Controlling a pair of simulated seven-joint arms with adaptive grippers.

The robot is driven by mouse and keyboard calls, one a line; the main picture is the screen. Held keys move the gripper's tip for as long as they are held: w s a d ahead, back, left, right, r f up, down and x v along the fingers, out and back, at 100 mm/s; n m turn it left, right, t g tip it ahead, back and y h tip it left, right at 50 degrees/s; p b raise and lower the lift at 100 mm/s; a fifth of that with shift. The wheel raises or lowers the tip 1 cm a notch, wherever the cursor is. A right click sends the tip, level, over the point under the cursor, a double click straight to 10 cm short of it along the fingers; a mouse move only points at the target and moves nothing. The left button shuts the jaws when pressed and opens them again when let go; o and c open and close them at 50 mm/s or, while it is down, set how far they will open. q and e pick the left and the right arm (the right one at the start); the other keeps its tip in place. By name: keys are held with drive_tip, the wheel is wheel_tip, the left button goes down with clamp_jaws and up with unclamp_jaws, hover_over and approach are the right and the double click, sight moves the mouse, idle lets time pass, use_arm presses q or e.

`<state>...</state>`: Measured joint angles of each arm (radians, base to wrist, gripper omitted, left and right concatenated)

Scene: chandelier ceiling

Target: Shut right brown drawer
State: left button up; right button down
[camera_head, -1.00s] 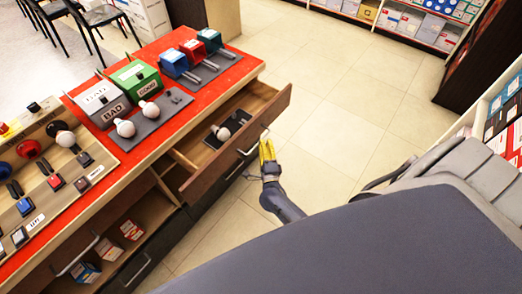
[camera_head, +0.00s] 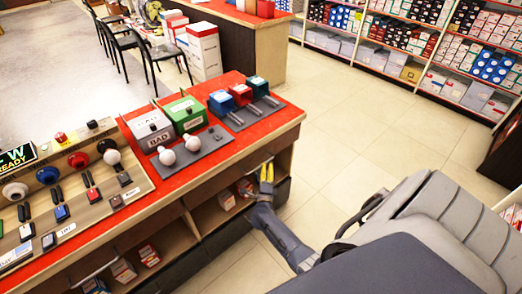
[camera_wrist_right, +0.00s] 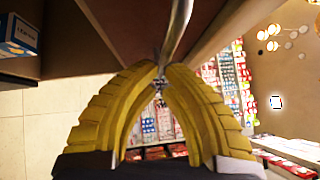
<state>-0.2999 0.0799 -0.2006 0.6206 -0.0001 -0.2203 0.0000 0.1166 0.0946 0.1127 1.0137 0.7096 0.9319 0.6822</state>
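The right brown drawer's front (camera_head: 240,170) appears nearly flush under the right part of the red-topped counter (camera_head: 215,157); its inside does not show. Any small remaining gap is hard to tell. My right gripper (camera_head: 266,170) has yellow fingers and is at the front near the counter's right end. In the right wrist view, its fingertips (camera_wrist_right: 160,70) come together at the end of a metal handle (camera_wrist_right: 180,28) between brown panels. I cannot tell whether the handle is pinched or only touched. My left gripper is not in view.
Open shelves with small boxes (camera_head: 227,198) lie below the counter top. Bulbs (camera_head: 180,152), switches and a grey "BAD" box (camera_head: 151,130) stand on it. The tiled floor (camera_head: 350,150) right of the counter is clear. Stocked shelves (camera_head: 400,50) line the back.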

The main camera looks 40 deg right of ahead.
idle(0.5)
drive_tip(key=s+d+v, duration=0.2)
drive_tip(key=v, duration=1.1)
drive_tip(key=w+a+f+n+y, duration=0.1)
drive_tip(key=a+f+n+y, duration=0.85)
drive_tip(key=f+n, duration=0.4)
drive_tip(key=s+a+f+n+g+y, duration=0.35)
drive_tip(key=s+a+f+n, duration=0.35)
drive_tip(key=f, duration=0.5)
drive_tip(key=s+f+n+g, duration=0.3)
drive_tip(key=s+f, duration=0.1)
drive_tip(key=s, duration=0.8)
drive_tip(key=s+f+n+g, duration=0.3)
drive_tip(key=s+f+n, duration=0.1)
drive_tip(key=s, duration=0.8)
drive_tip(key=s+f+n+g, duration=0.3)
drive_tip(key=s+f, duration=0.3)
drive_tip(key=s, duration=0.7)
drive_tip(key=shift+f+n, duration=0.25)
drive_tip(key=shift+n, duration=0.3)
